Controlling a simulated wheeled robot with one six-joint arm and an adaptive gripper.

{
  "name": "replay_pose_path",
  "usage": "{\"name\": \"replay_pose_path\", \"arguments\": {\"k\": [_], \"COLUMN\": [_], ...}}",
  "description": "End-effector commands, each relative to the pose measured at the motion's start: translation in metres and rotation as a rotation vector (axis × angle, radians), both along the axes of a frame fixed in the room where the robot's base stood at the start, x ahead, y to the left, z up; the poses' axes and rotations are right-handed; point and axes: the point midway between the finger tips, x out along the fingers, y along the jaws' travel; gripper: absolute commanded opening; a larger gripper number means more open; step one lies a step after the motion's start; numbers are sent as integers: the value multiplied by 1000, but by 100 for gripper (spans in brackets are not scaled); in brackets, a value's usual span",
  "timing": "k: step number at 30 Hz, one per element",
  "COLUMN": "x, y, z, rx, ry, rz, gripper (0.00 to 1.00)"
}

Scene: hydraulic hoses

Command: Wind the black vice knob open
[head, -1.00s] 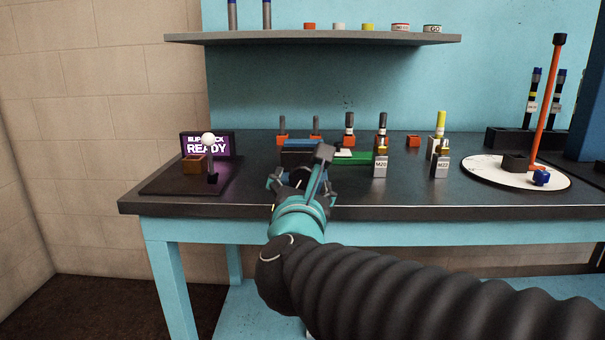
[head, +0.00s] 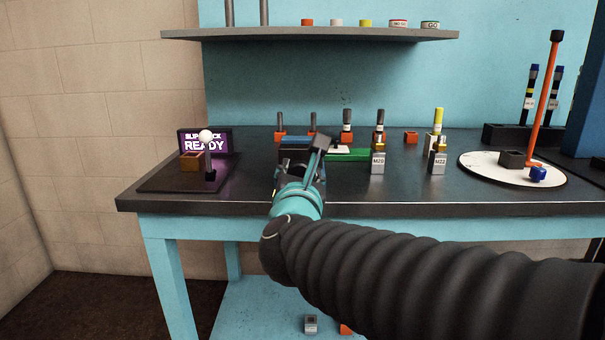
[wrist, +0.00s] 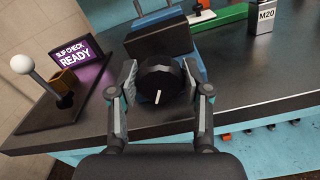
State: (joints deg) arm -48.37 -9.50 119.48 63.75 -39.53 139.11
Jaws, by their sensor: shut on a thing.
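The black vice knob (wrist: 160,80) is in the middle of the wrist view, a faceted round knob with a white line that points down and slightly left. The blue and dark vice (wrist: 165,42) stands just behind it, near the front edge of the bench. My gripper (wrist: 162,88) has one finger on each side of the knob and is shut on it. In the head view, my gripper (head: 297,175) is at the vice (head: 296,148), and my own wrist hides the knob there.
A panel with a white-balled lever and a screen (head: 206,143) reading READY stands at left. Grey blocks marked M20 (head: 378,161) and M22 (head: 437,161) stand right of the vice. A white disc (head: 480,172) with an orange lever is further right. A shelf (head: 320,35) hangs above.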

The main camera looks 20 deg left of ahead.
Motion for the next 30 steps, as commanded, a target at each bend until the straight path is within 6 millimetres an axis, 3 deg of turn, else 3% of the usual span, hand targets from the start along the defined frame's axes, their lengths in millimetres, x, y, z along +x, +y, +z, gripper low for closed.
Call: {"name": "replay_pose_path", "arguments": {"k": [11,30], "x": [0,0], "y": [1,2], "z": [-2,-1], "rx": [-106,-554], "ry": [-26,-131], "rz": [0,-1], "gripper": [14,14]}}
